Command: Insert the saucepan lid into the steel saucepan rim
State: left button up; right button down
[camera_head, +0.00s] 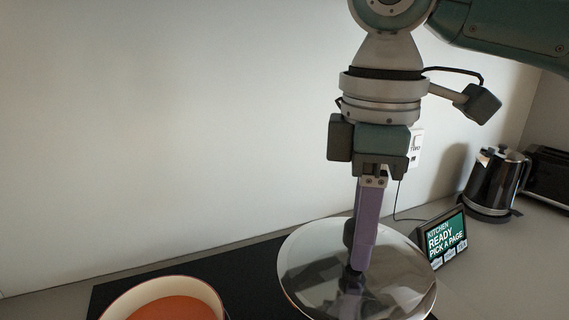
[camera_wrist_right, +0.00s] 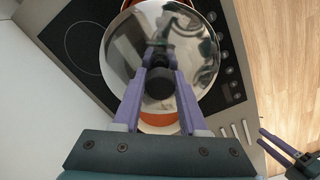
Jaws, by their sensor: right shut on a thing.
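The saucepan lid (camera_head: 310,268) is a round, shiny, mirror-like disc with a dark knob. My right gripper (camera_head: 356,262) is shut on the knob and holds the lid roughly level. The lid (camera_wrist_right: 125,50) fills the middle of the right wrist view, with the purple fingers (camera_wrist_right: 160,85) around its knob. I cannot make out a steel saucepan rim in the head view. In the wrist view a pale rim with orange inside (camera_wrist_right: 158,119) shows below the lid; the lid hides the rest. My left gripper (camera_wrist_right: 261,137) is at the lower right there, its fingers apart and empty.
A cream-rimmed pot with an orange inside (camera_head: 170,312) stands on the black cooktop (camera_head: 245,268). A small display (camera_head: 443,238), a kettle (camera_head: 495,183) and a toaster (camera_head: 548,175) stand to the right. Cooktop knobs (camera_wrist_right: 230,70) line the edge beside the lid.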

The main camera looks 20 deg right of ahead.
aim_at(391, 255)
jog(key=d+f+n+p, duration=0.1)
jog(key=f+n, duration=0.1)
jog(key=d+f+n, duration=0.1)
jog(key=f+n, duration=0.1)
jog(key=n, duration=0.1)
jog(key=s+d+f+n+p, duration=0.1)
jog(key=f+n, duration=0.1)
jog(key=n, duration=0.1)
jog(key=shift+s+d+f+p, duration=0.1)
jog(key=shift+d+f+p, duration=0.05)
jog(key=shift+d+p, duration=0.15)
pick_arm(q)
jog(key=shift+w+d+r, duration=0.1)
jog(key=shift+d+r, duration=0.05)
jog(key=shift+r, duration=1.55)
pick_arm(e)
jog(key=shift+s+d+f+n, duration=0.1)
jog(key=shift+d+f+n, duration=0.1)
jog(key=shift+f+n, duration=0.45)
jog(key=shift+r, duration=0.2)
jog(key=shift+r+p, duration=0.1)
jog(key=shift+p, duration=0.35)
pick_arm(q)
notch_tip(391, 255, down, 2)
jog(key=b, duration=0.3)
jog(key=shift+f, duration=0.1)
pick_arm(e)
notch_tip(391, 255, down, 4)
jog(key=shift+f, duration=0.25)
